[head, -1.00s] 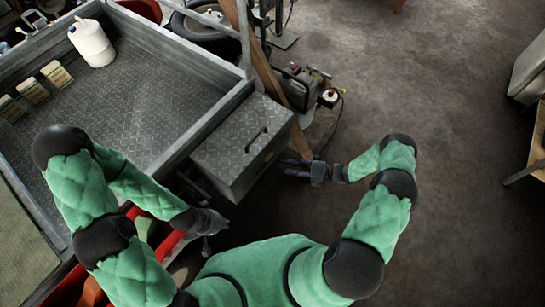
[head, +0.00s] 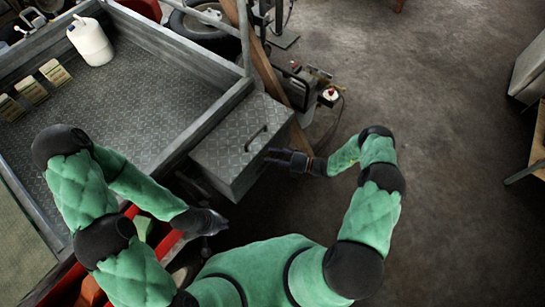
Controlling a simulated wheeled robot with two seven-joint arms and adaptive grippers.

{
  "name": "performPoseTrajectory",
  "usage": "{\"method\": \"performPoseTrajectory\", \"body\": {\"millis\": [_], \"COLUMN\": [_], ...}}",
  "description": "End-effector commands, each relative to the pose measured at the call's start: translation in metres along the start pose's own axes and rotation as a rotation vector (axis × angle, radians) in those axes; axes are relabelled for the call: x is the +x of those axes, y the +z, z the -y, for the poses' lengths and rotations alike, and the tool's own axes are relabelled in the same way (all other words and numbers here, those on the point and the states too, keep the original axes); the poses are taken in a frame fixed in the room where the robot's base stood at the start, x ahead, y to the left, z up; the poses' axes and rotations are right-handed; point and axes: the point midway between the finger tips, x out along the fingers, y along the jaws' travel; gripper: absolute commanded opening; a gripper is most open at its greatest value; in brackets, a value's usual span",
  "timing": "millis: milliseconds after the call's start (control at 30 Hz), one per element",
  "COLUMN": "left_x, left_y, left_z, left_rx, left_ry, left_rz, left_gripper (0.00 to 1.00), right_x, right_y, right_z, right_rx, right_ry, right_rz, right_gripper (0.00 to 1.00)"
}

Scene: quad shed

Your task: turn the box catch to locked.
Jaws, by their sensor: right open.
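The box (head: 228,142) is a grey metal chest with a tread-plate lid and a dark bar handle (head: 256,138) on top. It is fixed beside the grey trailer bed. Its catch cannot be made out; the front right face is partly hidden by my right gripper. My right gripper (head: 272,158) is open, with its fingers pointing left at the right side of the box, very close to it. Whether it touches cannot be told. My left gripper (head: 213,223) is low near the box's lower left, over the red part; its jaws are too unclear to read.
The trailer bed (head: 140,100) holds a white jug (head: 91,42) and several small packets (head: 31,90). A wooden plank (head: 268,75) and a machine with a cable (head: 305,85) stand behind the box. The floor (head: 430,110) to the right is clear. A bench (head: 538,150) stands at the far right.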

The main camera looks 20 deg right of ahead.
Motion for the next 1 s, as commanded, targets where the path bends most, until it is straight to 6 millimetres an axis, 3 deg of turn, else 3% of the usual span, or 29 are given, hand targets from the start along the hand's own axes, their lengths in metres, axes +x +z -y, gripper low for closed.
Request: {"method": "performPoseTrajectory", "body": {"millis": [367,500,533,1000], "left_x": [0.0006,0.0006,0.0006,-0.0029], "left_y": [0.0,0.0,0.0,0.0001], "left_z": [0.0002,0.0002,0.0002,-0.0011], "left_rx": [0.0,0.0,0.0,0.0], "left_ry": [0.0,0.0,0.0,0.0], "left_rz": [0.0,0.0,0.0,0.0], "left_gripper": [0.0,0.0,0.0,0.0], "right_x": [0.0051,0.005,0.005,0.0052], "right_y": [-0.0004,-0.0003,-0.0003,-0.0005], "right_z": [0.0,0.0,0.0,-0.0019], "right_rx": [0.0,0.0,0.0,-0.073], "right_ry": [0.0,0.0,0.0,-0.03], "right_rz": [0.0,0.0,0.0,-0.001], "right_gripper": [0.44,0.04,0.0,0.0]}}
